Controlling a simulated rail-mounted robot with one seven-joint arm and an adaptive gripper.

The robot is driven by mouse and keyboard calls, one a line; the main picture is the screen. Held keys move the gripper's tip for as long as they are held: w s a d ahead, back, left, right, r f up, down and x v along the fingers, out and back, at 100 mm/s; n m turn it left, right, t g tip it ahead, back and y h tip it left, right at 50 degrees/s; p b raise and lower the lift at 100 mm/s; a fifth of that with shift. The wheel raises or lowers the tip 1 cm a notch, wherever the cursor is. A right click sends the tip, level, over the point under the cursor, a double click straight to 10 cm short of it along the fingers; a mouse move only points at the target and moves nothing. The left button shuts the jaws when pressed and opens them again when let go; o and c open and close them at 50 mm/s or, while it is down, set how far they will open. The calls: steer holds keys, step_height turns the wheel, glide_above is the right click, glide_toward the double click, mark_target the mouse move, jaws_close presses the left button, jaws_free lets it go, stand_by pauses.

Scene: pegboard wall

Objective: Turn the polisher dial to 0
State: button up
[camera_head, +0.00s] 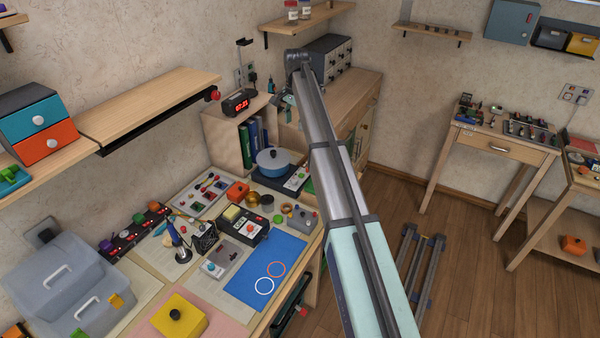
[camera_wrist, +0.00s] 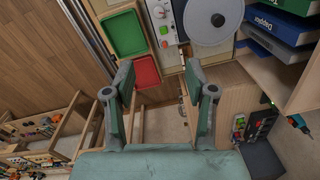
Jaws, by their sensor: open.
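What looks like the polisher is in the wrist view at the top: a large grey disc (camera_wrist: 215,20) beside a pale control panel (camera_wrist: 161,22) with a red button, a green part and small knobs. I cannot read the dial's setting at this size. My gripper (camera_wrist: 158,78) is open and empty, its two fingers pointing towards the machine, below it in the picture and apart from it. In the head view my gripper (camera_head: 287,102) shows only partly beside my arm, near the back wooden desk.
A green tray (camera_wrist: 122,34) and a red tray (camera_wrist: 146,73) lie left of the panel. Blue binders (camera_wrist: 275,45) stand at the right.

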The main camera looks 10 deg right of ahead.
steer(key=f+b, duration=0.1)
steer(key=f, duration=0.1)
steer(key=b, duration=0.9)
glide_toward(295, 179)
steer(key=f+p, duration=0.2)
steer(key=f, duration=0.2)
steer(key=f+p, duration=0.2)
steer(key=f, duration=0.3)
steer(key=shift+w+a, duration=0.15)
steer(key=shift+w, duration=0.05)
jaws_close()
